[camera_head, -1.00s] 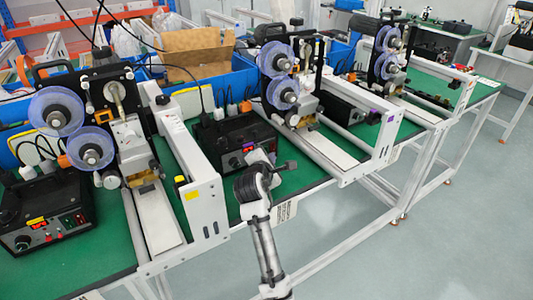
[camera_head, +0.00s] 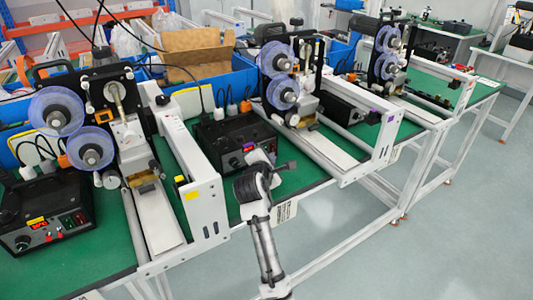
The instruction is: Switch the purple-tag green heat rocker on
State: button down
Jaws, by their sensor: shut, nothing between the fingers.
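The black control box (camera_head: 222,136) in the middle of the bench carries a small purple tag (camera_head: 249,147) and a lit red display on its front. My arm's end stands in front of the right part of that front panel. The green heat rocker cannot be made out there; it looks hidden behind my arm or is too small to see. My gripper (camera_head: 287,167) is at the arm's end, close in front of the box, and it is shut and empty. I cannot tell whether it touches the panel.
Another control box (camera_head: 45,212) with a yellow tag sits at the left. A white frame rail (camera_head: 200,190) stands left of my arm, and another rail (camera_head: 380,140) with a purple tag stands to the right. Green bench top (camera_head: 310,172) shows beside my gripper.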

jog(key=shift+w+a, duration=0.25)
jog(key=shift+w, duration=0.1)
jog(key=shift+w+a+f, duration=0.15)
jog(key=shift+w+a, duration=0.05)
jog(key=shift+w, duration=0.05)
dwell(0.7)
jog(key=shift+p, duration=0.35)
jog(key=shift+s+d+p, duration=0.3)
jog(key=shift+s+d, duration=0.15)
jog(key=shift+s, duration=0.15)
jog(key=shift+s+d+r+p, duration=0.25)
jog(key=shift+s+d, duration=0.25)
jog(key=shift+s, duration=0.15)
jog(key=shift+s+d+r+p, duration=0.1)
jog(key=shift+s+d+p, duration=0.1)
jog(key=shift+s+d, duration=0.4)
jog(key=shift+s+d+r+p, duration=0.25)
jog(key=shift+s+d, duration=0.1)
jog(key=shift+s, duration=0.4)
jog(key=shift+f, duration=0.1)
